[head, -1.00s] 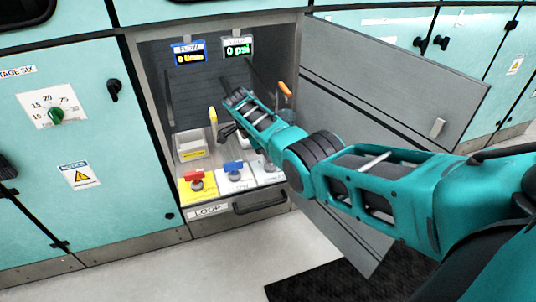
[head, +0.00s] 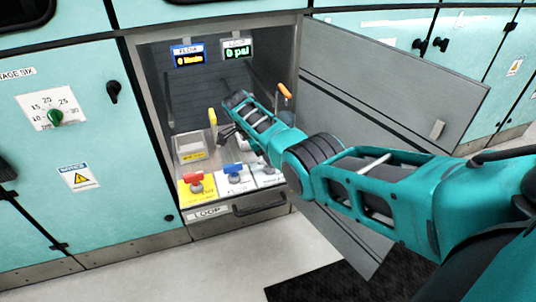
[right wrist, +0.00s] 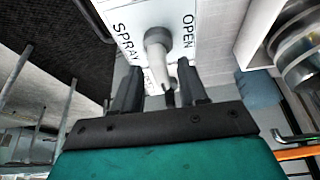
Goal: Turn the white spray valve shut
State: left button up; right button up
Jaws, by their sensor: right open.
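The white spray valve (right wrist: 157,45) has a pale handle on a white panel marked SPRAY and OPEN in the right wrist view. My right gripper (right wrist: 159,66) is open, with one dark finger on each side of the handle's near end. I cannot tell whether either finger touches it. In the head view my right arm reaches into the open cabinet bay and hides much of the valve area. My left gripper is not in view.
A red valve (head: 193,180) on a yellow panel and a blue valve (head: 234,170) sit along the bay's front. A yellow handle (head: 212,117) stands behind them. The open grey door (head: 390,80) is at the right. Two displays (head: 188,56) hang above.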

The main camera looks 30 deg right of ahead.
jog(key=p+v, duration=0.2)
jog(key=v, duration=1)
jog(key=shift+a+r, duration=0.25)
jog(key=shift+r, duration=0.1)
jog(key=s+a+f+n+t+y, duration=0.1)
jog(key=s+a+f+n+t, duration=0.2)
jog(key=s+f+n, duration=1.05)
jog(key=s+a+r+n+t+y, duration=0.1)
jog(key=s+a+r+n, duration=0.15)
jog(key=s, duration=0.45)
jog(key=s+a+r+n+y, duration=0.1)
jog(key=s+r+n, duration=0.15)
jog(key=s, duration=0.45)
jog(key=s+a+r+n+t+y, duration=0.1)
jog(key=s+a+r+n, duration=0.1)
jog(key=s+n, duration=0.35)
jog(key=w+a+f+t+y, duration=0.2)
jog(key=w+f+t, duration=0.4)
jog(key=f, duration=0.3)
jog(key=shift+a+m+t, duration=0.3)
jog(key=shift+a+t, duration=0.2)
jog(key=shift+a, duration=0.25)
